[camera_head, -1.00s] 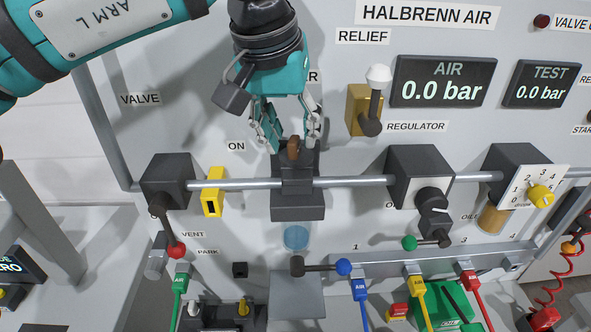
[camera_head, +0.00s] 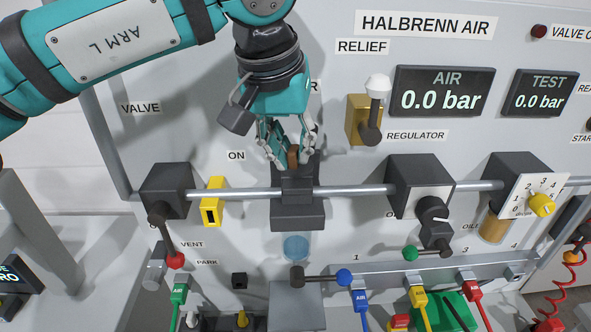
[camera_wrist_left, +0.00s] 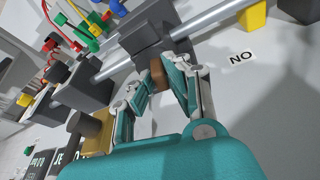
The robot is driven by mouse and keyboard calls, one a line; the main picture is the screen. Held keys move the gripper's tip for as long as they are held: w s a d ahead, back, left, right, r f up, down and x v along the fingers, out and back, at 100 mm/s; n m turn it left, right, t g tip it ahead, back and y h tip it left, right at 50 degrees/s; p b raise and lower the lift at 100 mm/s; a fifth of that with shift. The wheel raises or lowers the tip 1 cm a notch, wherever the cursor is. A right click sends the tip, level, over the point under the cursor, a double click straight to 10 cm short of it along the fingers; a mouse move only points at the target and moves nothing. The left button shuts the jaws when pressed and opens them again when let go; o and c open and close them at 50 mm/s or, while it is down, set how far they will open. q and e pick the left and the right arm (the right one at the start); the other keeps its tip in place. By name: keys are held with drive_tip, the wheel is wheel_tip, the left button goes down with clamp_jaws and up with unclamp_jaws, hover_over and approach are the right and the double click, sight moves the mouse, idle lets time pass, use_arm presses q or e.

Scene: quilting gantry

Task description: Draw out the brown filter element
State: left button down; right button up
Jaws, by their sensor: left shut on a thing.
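The brown filter element (camera_head: 293,157) stands at the top of the dark filter housing (camera_head: 297,214) on the pipe, with its lower end hidden in or behind the housing. My left gripper (camera_head: 291,160) comes down from above and is shut on the brown element, one finger on each side. In the left wrist view the brown element (camera_wrist_left: 157,71) shows between the two fingertips (camera_wrist_left: 158,76), right against the dark housing block (camera_wrist_left: 145,38). My right gripper is in neither view.
A grey pipe (camera_head: 350,189) runs across the panel through the housing. The valve block (camera_head: 168,190) with its red-knobbed lever and a yellow tag (camera_head: 212,201) lie left. The brass relief valve (camera_head: 362,114) and the regulator block (camera_head: 420,182) lie right. A blue bowl (camera_head: 296,247) is below.

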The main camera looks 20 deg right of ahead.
use_arm(q)
drive_tip(key=shift+r, duration=0.15)
drive_tip(key=shift+w+a+r+p, duration=0.1)
drive_tip(key=shift+r+p, duration=1.35)
drive_tip(key=shift+r, duration=0.1)
drive_tip(key=shift+w+a+r+p, duration=0.1)
drive_tip(key=shift+r+p, duration=1.35)
drive_tip(key=shift+r, duration=0.05)
drive_tip(key=shift+f, duration=0.1)
